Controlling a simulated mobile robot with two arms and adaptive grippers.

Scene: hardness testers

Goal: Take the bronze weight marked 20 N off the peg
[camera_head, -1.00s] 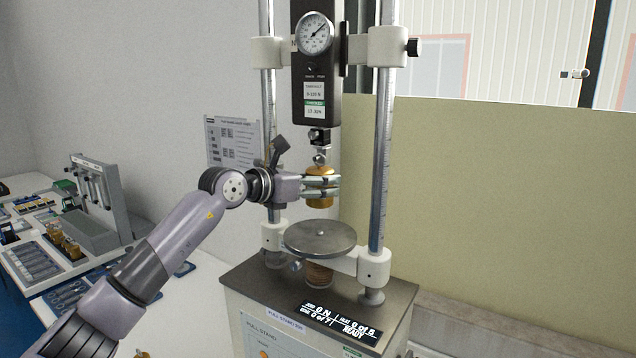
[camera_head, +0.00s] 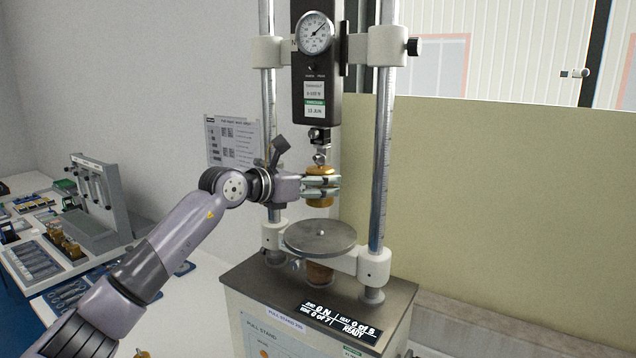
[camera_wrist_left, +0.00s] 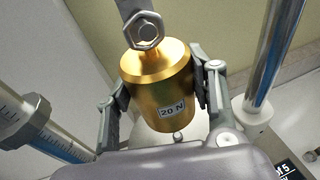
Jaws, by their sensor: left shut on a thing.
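The bronze weight marked 20 N (camera_wrist_left: 158,82) hangs upright below the hook of the force gauge (camera_head: 313,90) on the pull stand. It also shows in the head view (camera_head: 320,170), where the fingers partly cover it. My left gripper (camera_head: 322,187) comes in from the left and is shut on the weight, with one finger on each side in the left wrist view (camera_wrist_left: 160,92). A bolt and metal link (camera_wrist_left: 141,28) sit at the top of the weight. I cannot tell whether they still bear its load. My right gripper is not in view.
A round metal plate (camera_head: 320,238) sits beneath the weight, between two upright columns (camera_head: 383,150). A display (camera_head: 340,323) is on the stand's front edge. A side table at the left holds a grey rack (camera_head: 100,195) and several small weights.

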